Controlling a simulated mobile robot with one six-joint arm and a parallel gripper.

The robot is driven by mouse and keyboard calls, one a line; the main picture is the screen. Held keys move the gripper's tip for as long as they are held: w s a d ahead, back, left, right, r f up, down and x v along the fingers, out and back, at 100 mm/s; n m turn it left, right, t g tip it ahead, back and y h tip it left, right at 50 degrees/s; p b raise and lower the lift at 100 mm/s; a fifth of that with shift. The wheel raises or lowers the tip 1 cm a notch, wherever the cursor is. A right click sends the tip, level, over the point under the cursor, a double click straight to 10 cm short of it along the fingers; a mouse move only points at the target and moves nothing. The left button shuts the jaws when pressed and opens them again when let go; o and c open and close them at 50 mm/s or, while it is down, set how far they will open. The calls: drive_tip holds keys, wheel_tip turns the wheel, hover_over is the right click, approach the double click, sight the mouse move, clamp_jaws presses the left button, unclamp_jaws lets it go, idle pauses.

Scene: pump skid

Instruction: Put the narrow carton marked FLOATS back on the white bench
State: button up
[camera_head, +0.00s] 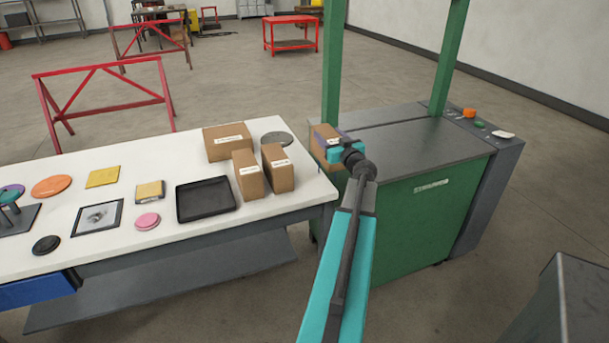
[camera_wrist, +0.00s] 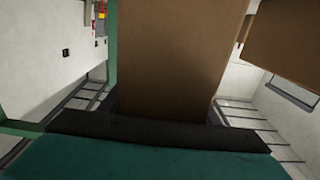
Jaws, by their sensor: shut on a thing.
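A brown carton (camera_head: 321,152) with a white label is in my gripper (camera_head: 331,142), at the right end of the white bench (camera_head: 120,222), by the near left corner of the green machine. The label's words are too small to read, so I cannot confirm FLOATS. In the wrist view the held carton (camera_wrist: 172,55) fills the middle, above the dark gripper edge. I cannot tell whether its base touches anything. The bench holds three other brown cartons: one lying at the back (camera_head: 226,141) and two narrow upright ones (camera_head: 248,177) (camera_head: 279,172).
A grey disc (camera_head: 277,138) lies behind the upright cartons. A black tray (camera_head: 205,199) is left of them. The green machine (camera_head: 420,215) with tall posts stands right of the bench. Bare bench top shows at its right end. Another brown box (camera_wrist: 287,40) shows in the wrist view.

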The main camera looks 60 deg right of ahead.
drive_tip(key=shift+s, duration=0.1)
drive_tip(key=shift+s+a+p, duration=0.35)
drive_tip(key=shift+p, duration=0.25)
drive_tip(key=s+a+p, duration=0.7)
drive_tip(key=a+p, duration=0.4)
drive_tip(key=shift+s+r, duration=0.2)
drive_tip(key=shift+s, duration=0.2)
drive_tip(key=shift+w+f+b, duration=0.15)
drive_tip(key=shift+f+b, duration=0.05)
drive_tip(key=shift+b, duration=0.1)
drive_tip(key=w+b, duration=0.1)
drive_tip(key=b, duration=0.2)
drive_tip(key=w+b, duration=0.1)
drive_tip(key=b, duration=0.2)
drive_tip(key=shift+d+f, duration=0.1)
drive_tip(key=shift+d, duration=0.25)
drive_tip(key=shift+w+b, duration=0.1)
drive_tip(key=shift+b, duration=0.4)
drive_tip(key=w+d+b, duration=0.2)
drive_tip(key=w+d, duration=0.2)
drive_tip(key=w, duration=0.7)
drive_tip(key=shift+w+f+b, duration=0.15)
drive_tip(key=shift+f+b, duration=0.15)
drive_tip(key=shift+f, duration=0.1)
